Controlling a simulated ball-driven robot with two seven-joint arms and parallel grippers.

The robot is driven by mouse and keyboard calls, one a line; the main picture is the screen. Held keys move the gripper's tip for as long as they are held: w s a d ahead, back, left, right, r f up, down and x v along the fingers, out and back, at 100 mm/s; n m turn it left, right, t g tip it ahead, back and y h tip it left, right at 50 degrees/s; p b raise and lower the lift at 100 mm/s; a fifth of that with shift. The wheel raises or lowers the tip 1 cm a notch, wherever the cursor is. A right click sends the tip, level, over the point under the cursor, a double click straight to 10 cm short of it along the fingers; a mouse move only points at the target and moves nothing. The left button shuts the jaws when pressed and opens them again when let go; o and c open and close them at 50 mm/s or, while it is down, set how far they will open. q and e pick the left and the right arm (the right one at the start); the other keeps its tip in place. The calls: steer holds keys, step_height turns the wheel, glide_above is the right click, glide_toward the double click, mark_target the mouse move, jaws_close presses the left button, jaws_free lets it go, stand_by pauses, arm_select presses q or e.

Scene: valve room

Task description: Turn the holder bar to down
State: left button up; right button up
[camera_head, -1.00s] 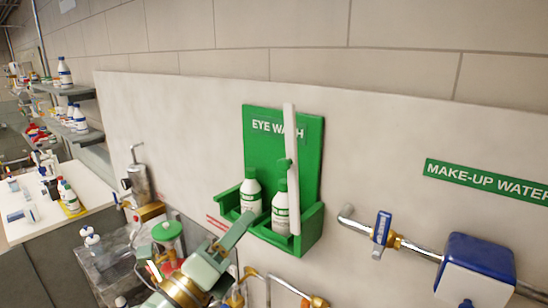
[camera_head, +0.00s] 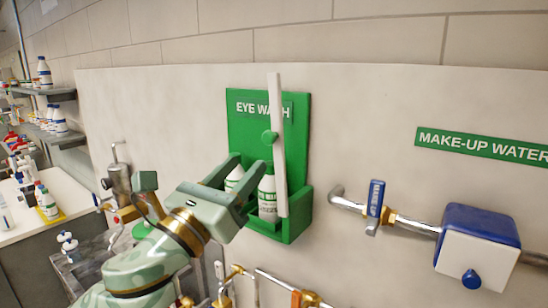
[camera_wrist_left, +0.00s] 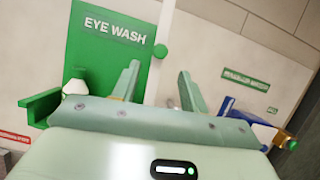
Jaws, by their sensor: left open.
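The holder bar (camera_head: 278,150) is a long white bar standing nearly upright in front of the green eye wash station (camera_head: 300,130). A round green knob (camera_head: 270,137) sits on it above mid-length. Two white bottles with green labels stand in the station's tray; the right bottle (camera_head: 267,193) shows better, the left is partly behind my gripper. My left gripper (camera_head: 247,165) is open and empty, in front of the tray and left of the bar. In the left wrist view the bar (camera_wrist_left: 165,27) and knob (camera_wrist_left: 160,51) appear between and beyond the fingertips (camera_wrist_left: 159,72).
A pipe with a blue-handled valve (camera_head: 375,198) and a blue and white box (camera_head: 480,245) are to the right, below the make-up water sign (camera_head: 480,145). Brass-fitted pipes (camera_head: 240,272) run below the station. A bench and shelves with bottles are at left. The panel above is clear.

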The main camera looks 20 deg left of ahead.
mark_target(266, 141)
arm_select(q)
steer(key=p+x, duration=0.2)
steer(key=shift+w+r, duration=0.2)
steer(key=shift+r, duration=0.1)
steer(key=p+x, duration=0.1)
steer(key=x, duration=0.7)
steer(key=shift+w+d+f+p, duration=0.1)
steer(key=shift+w+p, duration=0.05)
steer(key=shift+p, duration=0.25)
jaws_close()
